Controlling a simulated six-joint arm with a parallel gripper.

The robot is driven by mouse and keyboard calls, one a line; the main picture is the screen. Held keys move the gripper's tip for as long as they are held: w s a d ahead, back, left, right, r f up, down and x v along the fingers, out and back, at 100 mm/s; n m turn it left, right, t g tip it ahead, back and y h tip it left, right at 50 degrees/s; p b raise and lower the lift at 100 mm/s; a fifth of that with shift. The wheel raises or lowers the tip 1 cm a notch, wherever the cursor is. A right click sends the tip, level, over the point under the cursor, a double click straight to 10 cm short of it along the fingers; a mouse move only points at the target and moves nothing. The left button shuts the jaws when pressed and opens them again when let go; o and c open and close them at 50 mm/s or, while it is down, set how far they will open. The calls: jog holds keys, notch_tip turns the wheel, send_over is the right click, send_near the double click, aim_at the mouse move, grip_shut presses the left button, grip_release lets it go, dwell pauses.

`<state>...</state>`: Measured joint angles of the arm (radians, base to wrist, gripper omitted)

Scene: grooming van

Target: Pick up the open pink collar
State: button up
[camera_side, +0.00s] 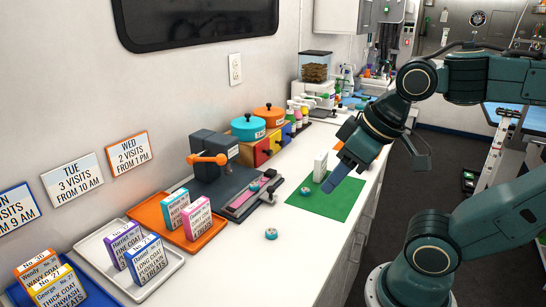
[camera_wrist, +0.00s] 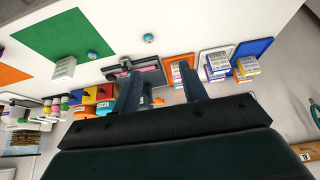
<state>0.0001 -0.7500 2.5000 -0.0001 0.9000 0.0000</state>
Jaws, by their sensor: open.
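A pink strip, which looks like the open pink collar (camera_side: 243,199), lies flat on a dark grey bench tool (camera_side: 222,180) with an orange lever. In the wrist view the pink strip (camera_wrist: 151,69) shows just beyond the fingers, partly hidden by them. My gripper (camera_side: 331,184) hangs over the green mat, to the right of the collar and apart from it. In the wrist view my gripper (camera_wrist: 160,73) has its two dark fingers spread, with nothing held between them.
A green mat (camera_side: 336,206) carries a white block (camera_side: 320,167) and a teal round piece (camera_side: 305,191). Another teal piece (camera_side: 271,234) sits on the bare white counter. An orange tray (camera_side: 170,233) and a white tray (camera_side: 115,272) hold upright cards. Coloured drawers with pots (camera_side: 248,127) stand behind.

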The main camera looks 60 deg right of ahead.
jog(key=shift+o, duration=0.3)
jog(key=shift+o, duration=1)
jog(key=shift+w+r, duration=0.1)
jog(key=w+d+r+n+g, duration=0.2)
jog(key=w+d+n, duration=0.3)
jog(key=w, duration=0.4)
jog(key=w+d+r+n+g, duration=0.15)
jog(key=w+d+n, duration=0.25)
jog(key=w, duration=0.5)
jog(key=w+d+f+n+g, duration=0.1)
jog(key=w+d+f+n, duration=0.3)
jog(key=w+d+f, duration=0.1)
jog(key=w+d+f+n+g, duration=0.1)
jog(key=w+d+f+n, duration=0.4)
jog(key=d, duration=0.5)
jog(key=shift+w+d+f, duration=0.25)
jog(key=shift+w, duration=0.65)
